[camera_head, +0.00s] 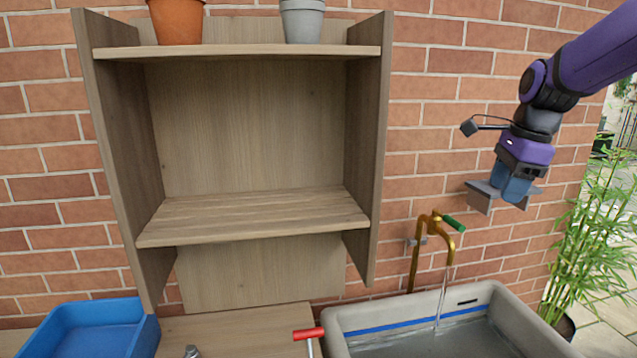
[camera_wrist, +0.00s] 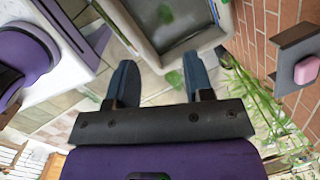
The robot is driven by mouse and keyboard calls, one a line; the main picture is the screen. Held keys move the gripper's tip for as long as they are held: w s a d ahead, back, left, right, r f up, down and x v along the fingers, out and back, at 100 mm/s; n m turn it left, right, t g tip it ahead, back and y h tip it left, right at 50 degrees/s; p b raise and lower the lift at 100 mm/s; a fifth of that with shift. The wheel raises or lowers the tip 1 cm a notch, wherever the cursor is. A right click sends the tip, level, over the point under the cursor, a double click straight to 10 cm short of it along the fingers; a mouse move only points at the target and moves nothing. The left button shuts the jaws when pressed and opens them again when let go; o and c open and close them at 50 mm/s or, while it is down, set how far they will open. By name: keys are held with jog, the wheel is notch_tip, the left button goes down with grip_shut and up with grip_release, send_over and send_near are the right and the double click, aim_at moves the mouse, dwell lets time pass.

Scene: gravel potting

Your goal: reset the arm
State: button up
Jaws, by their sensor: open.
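My gripper (camera_head: 503,204) hangs from my purple arm at the right of the head view, in the air in front of the brick wall and above the sink.
A wooden shelf (camera_head: 255,215) holds a terracotta pot (camera_head: 177,22) and a grey pot (camera_head: 303,22). Below are a blue tray (camera_head: 90,325), a red-handled tool (camera_head: 308,334) and a sink (camera_head: 500,305) with a running brass tap (camera_head: 418,255). Bamboo (camera_head: 590,230) stands at right.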

jog(key=s+a+n+t, duration=0.1)
jog(key=s+a+n, duration=0.1)
jog(key=s+n, duration=0.8)
jog(key=s+a+n+t+h, duration=0.1)
jog(key=s+a+n+t, duration=0.1)
jog(key=s+n, duration=0.7)
jog(key=s, duration=0.5)
jog(key=shift+r+n+t, duration=0.3)
jog(key=shift+n, duration=0.1)
